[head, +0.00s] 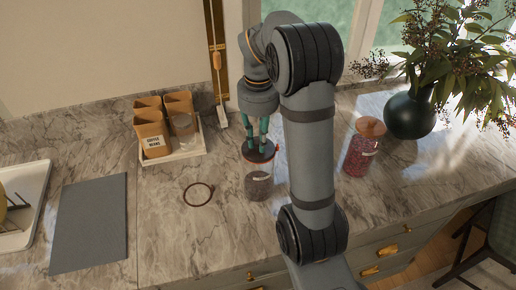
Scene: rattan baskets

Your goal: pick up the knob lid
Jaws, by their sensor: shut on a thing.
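The knob lid (251,156) is a dark round disc with a reddish edge, seen in the head view near the middle of the counter. My gripper (260,147) points down with teal fingers shut on the lid's knob, which the fingers mostly hide. A small glass jar (258,187) with dark contents and a pale label stands on the counter just below the lid.
A second jar (358,158) with reddish contents and a wooden lid stands to the right, near a dark vase (410,115) of branches. A thin dark ring (199,194) lies left of the small jar. A white tray (200,150) holds brown canisters (152,132). A grey mat (88,225) lies left.

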